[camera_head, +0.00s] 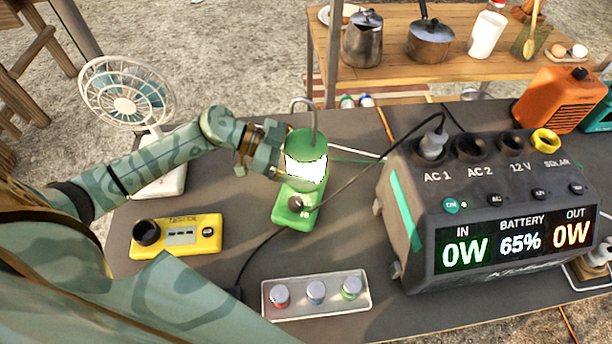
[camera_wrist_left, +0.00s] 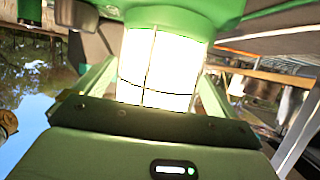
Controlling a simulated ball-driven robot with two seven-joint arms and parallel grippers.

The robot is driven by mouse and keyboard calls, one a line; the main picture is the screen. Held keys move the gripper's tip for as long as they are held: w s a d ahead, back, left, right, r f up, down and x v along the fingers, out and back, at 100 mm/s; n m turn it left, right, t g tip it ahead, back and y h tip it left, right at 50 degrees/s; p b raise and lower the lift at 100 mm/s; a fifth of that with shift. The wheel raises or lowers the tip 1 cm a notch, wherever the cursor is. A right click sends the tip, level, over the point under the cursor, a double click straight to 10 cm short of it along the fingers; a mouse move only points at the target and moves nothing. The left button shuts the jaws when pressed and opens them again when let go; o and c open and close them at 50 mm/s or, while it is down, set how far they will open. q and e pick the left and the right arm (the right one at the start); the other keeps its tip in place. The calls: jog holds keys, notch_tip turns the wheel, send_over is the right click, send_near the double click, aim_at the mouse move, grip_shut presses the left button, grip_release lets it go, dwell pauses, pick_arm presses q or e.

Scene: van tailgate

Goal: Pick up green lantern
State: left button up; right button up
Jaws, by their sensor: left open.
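The green lantern (camera_head: 306,165) stands upright on the dark tabletop, its white lamp glowing, with a wire handle on top. My left gripper (camera_head: 281,156) is at the lantern's left side, level with the glowing part. In the left wrist view, the lantern (camera_wrist_left: 160,65) fills the space ahead between the spread fingers, one on each side. The jaws are open, and I cannot tell whether either finger touches it. The far finger is partly hidden in the head view. My right gripper is not in view.
A black power station (camera_head: 410,225) stands close on the right, its cable crossing by the lantern's base. A yellow meter (camera_head: 205,236), a white fan (camera_head: 125,95) and a tray of small jars (camera_head: 362,301) are nearby. A wooden shelf (camera_head: 390,75) with pots stands behind.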

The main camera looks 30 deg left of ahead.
pick_arm(q)
jog(key=shift+d+r, duration=0.1)
jog(key=c, duration=1.6)
notch_tip(320, 180, up, 18)
jog(key=p, duration=0.7)
jog(key=shift+p, duration=0.4)
jog(key=shift+c, duration=0.2)
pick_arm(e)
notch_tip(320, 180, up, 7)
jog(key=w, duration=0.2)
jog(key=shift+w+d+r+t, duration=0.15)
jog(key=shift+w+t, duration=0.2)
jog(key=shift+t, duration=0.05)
